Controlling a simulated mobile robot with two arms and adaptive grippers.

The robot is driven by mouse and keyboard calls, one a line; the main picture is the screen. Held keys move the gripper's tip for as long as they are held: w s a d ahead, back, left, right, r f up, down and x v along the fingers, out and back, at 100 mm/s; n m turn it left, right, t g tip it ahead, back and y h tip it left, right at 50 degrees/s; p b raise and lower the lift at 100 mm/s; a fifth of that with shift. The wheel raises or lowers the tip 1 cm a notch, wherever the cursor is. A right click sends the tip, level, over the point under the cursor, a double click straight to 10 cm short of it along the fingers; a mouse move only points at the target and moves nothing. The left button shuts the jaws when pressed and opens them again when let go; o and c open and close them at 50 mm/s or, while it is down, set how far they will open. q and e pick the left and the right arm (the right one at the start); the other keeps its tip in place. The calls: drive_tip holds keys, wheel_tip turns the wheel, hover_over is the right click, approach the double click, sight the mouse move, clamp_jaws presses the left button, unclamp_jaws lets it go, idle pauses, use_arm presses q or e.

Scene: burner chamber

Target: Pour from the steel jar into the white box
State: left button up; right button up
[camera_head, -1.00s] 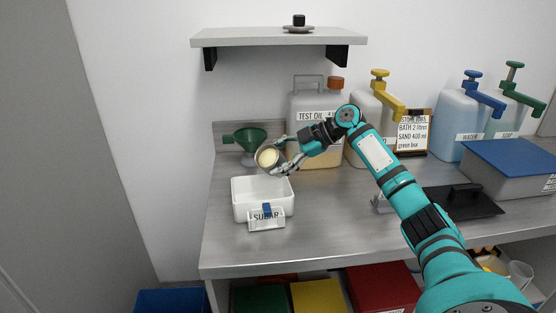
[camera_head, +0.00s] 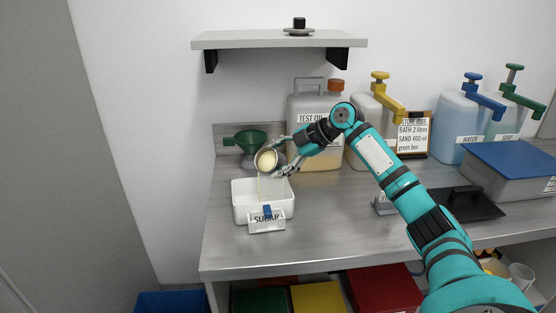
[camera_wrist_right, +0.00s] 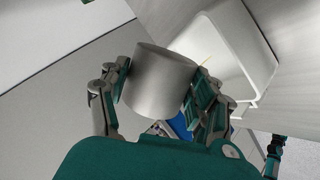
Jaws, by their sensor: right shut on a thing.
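The steel jar (camera_head: 267,160) is tilted above the white box, its mouth facing left and down, with pale yellow contents inside. A thin yellowish stream runs from its lip down into the box. My right gripper (camera_head: 281,161) is shut on the jar; the right wrist view shows its fingers on both sides of the jar's steel wall (camera_wrist_right: 158,82). The white box (camera_head: 240,208) stands on the bench below the jar, with a SUGAR label and a blue clip on its front. It also shows in the right wrist view (camera_wrist_right: 238,45). The left gripper is not in view.
A TEST OIL canister (camera_head: 317,150) is close behind my right gripper. Pump bottles and a sign (camera_head: 413,134) line the back. A shelf (camera_head: 280,40) hangs above. The bench front (camera_head: 300,245) is clear.

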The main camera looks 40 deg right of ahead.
drive_tip(key=shift+r, duration=0.1)
drive_tip(key=shift+a+n+h, duration=0.1)
drive_tip(key=shift+n+h, duration=0.2)
drive_tip(key=shift+h, duration=0.1)
drive_tip(key=shift+h, duration=0.4)
drive_tip(key=shift+a, duration=0.1)
drive_tip(key=shift+n+t, duration=0.3)
drive_tip(key=shift+s+a+h, duration=0.1)
drive_tip(key=shift+a+h, duration=0.1)
drive_tip(key=shift+h, duration=0.3)
drive_tip(key=shift+a+n+h, duration=0.15)
drive_tip(key=shift+n+h, duration=0.25)
